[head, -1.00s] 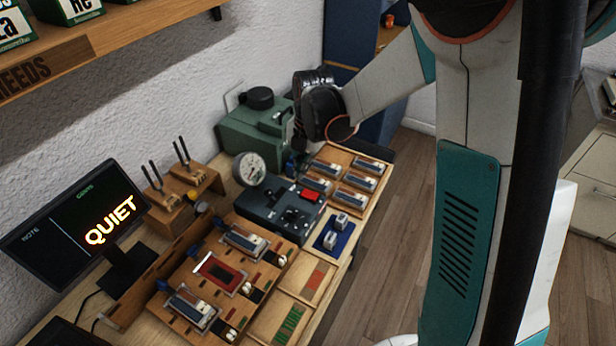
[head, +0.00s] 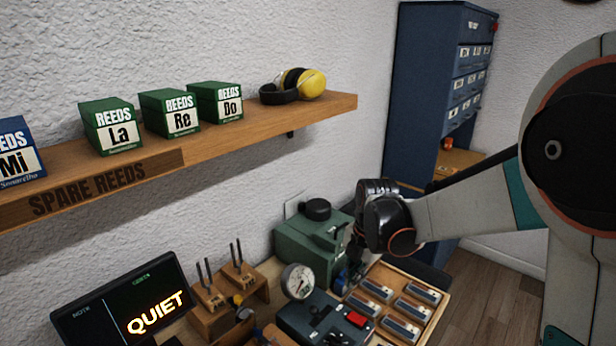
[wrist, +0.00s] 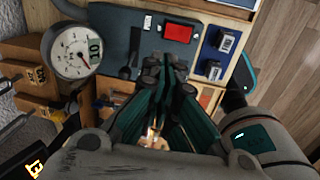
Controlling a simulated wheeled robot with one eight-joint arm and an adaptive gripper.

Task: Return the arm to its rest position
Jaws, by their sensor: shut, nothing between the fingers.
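My gripper (wrist: 170,68) is shut with nothing between its dark fingers, and it points over the bench in the wrist view. In the head view my arm reaches in from the right. Its dark wrist is beside the green machine, above the back of the bench. The fingers are mostly hidden behind the wrist there. The dark blue-grey device with a red button (head: 357,319) stands below and in front of the wrist. It also shows just beyond the fingertips in the wrist view (wrist: 181,32).
The green machine (head: 300,240) and round gauge (head: 298,281) stand close to my wrist. A tray of several reed blocks (head: 430,320) lies to the right. A wooden wall shelf (head: 250,120) holds reed boxes and yellow ear muffs (head: 311,83). The monitor (head: 120,310) reads QUIET.

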